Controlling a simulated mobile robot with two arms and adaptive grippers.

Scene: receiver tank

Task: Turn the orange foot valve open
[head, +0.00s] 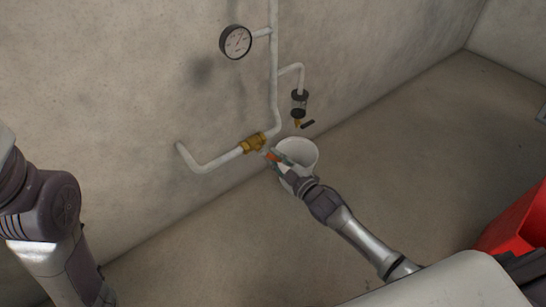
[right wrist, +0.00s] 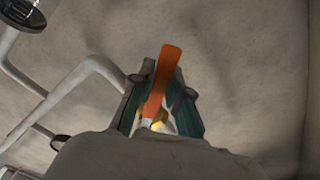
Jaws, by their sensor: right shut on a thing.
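The orange foot valve has a brass body (head: 254,142) on the pale pipe low at the wall, and a small part of its orange lever (head: 272,156) shows in the head view. In the right wrist view the orange lever (right wrist: 161,80) stands up between the two dark green fingers, with a bit of brass behind its lower end. My right gripper (head: 277,160) is shut on the orange lever, and its fingers hide part of it. Only a part of my left arm shows at the left edge of the head view; its gripper is out of the picture.
A round gauge (head: 235,42) is higher up on the pipe. A red object (head: 516,222) is at the right. Floor between is clear.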

